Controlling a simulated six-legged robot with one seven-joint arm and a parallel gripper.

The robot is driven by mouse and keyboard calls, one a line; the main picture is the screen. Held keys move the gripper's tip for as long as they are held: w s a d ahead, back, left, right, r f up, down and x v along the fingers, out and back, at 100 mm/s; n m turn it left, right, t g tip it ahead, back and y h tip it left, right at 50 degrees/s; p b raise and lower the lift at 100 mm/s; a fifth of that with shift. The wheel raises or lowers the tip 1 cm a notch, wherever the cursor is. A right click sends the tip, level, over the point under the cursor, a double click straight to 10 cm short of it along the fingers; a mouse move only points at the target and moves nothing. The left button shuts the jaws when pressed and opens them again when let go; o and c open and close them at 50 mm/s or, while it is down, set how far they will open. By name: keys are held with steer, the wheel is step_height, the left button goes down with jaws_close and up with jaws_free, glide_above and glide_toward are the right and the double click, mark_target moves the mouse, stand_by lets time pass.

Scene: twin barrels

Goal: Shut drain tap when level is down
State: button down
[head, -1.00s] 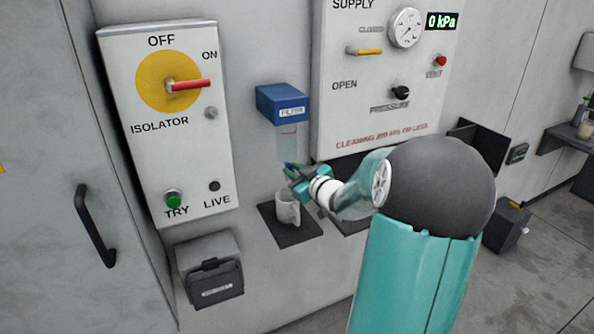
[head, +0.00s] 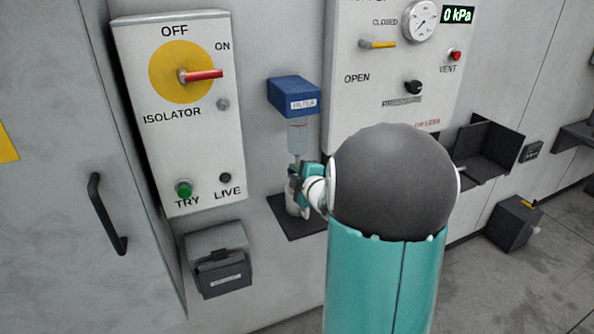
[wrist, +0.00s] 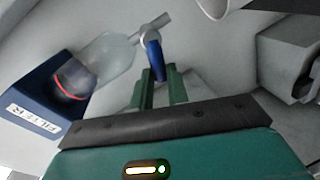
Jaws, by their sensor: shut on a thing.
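The filter (head: 294,97) has a blue head and hangs on the wall; it also shows in the wrist view (wrist: 38,105). Its clear bowl (wrist: 102,62) has a red ring mark near the head; I cannot make out a liquid level for certain. The drain tap (wrist: 150,32) is at the bowl's lower end, with a blue lever (wrist: 155,60). My gripper (wrist: 160,78) is shut on the blue lever, green fingers on either side. In the head view my gripper (head: 294,178) is just below the bowl. A white cup (head: 292,206) stands beneath, mostly hidden by my gripper.
The cup's dark shelf (head: 290,226) juts from the wall. The isolator panel (head: 150,150) is to the left, its red handle pointing toward ON. The supply panel (head: 345,110) is to the right, its display (head: 457,15) reading 0 kPa. A dark box (head: 219,272) is below left.

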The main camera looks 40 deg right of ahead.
steer(key=shift+f+n+h, duration=0.4)
steer(key=shift+f+n, duration=0.2)
steer(key=shift+n, duration=0.7)
steer(key=c, duration=1.4)
jaws_free()
steer(key=shift+o, duration=0.2)
steer(key=v, duration=1.3)
steer(key=shift+s+a+r, duration=0.25)
steer(key=shift+s, duration=0.05)
